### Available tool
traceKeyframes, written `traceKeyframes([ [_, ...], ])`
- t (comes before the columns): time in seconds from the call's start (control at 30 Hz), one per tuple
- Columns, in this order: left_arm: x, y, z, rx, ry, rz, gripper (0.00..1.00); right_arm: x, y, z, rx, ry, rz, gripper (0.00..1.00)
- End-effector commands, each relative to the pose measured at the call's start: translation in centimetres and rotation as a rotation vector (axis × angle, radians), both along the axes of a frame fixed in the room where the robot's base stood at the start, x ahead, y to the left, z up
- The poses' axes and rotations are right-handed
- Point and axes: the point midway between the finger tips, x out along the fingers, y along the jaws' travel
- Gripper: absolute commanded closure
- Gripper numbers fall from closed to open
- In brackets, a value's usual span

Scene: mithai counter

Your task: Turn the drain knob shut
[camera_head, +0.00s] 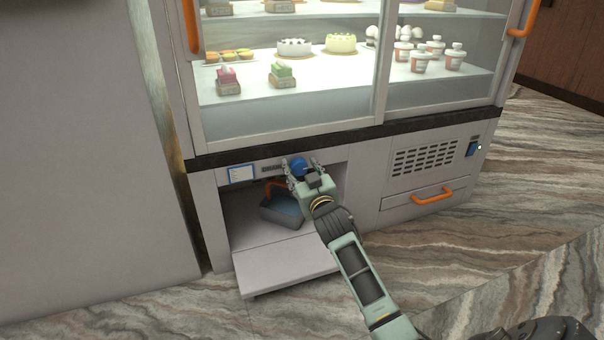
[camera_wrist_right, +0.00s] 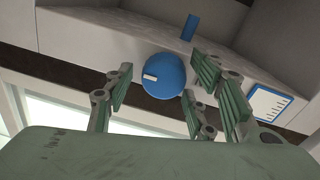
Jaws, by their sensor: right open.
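The drain knob is a round blue knob (camera_head: 299,166) with a white mark, under the counter's dark ledge at the top of an open lower compartment. My right gripper (camera_head: 302,170) is at the knob, its fingers open on either side of it. In the right wrist view, the knob (camera_wrist_right: 163,76) shows between the spread fingers of the right gripper (camera_wrist_right: 160,92). Its white mark points left in that view. I cannot tell whether the fingers touch the knob. My left gripper is not in view.
A blue-grey bin (camera_head: 284,211) with an orange handle sits in the open compartment, below my right gripper. The lowered flap (camera_head: 285,270) sticks out in front. A vented panel and a drawer with an orange handle (camera_head: 432,197) are to the right. Glass display shelves stand above.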

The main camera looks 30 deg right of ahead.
Motion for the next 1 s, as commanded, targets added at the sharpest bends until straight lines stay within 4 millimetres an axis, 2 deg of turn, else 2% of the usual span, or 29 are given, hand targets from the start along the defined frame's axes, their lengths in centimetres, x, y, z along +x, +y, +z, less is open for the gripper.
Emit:
traceKeyframes([
  [0.17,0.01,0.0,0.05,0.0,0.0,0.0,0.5,-0.01,0.02,0.03,0.0,0.0,0.0,0.51],
  [0.63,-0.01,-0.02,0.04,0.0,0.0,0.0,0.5,-0.03,-0.04,0.09,-0.001,-0.001,-0.001,0.92],
  [1.0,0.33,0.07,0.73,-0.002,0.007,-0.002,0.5,-0.03,-0.09,0.43,-0.068,0.014,-0.002,0.92],
])
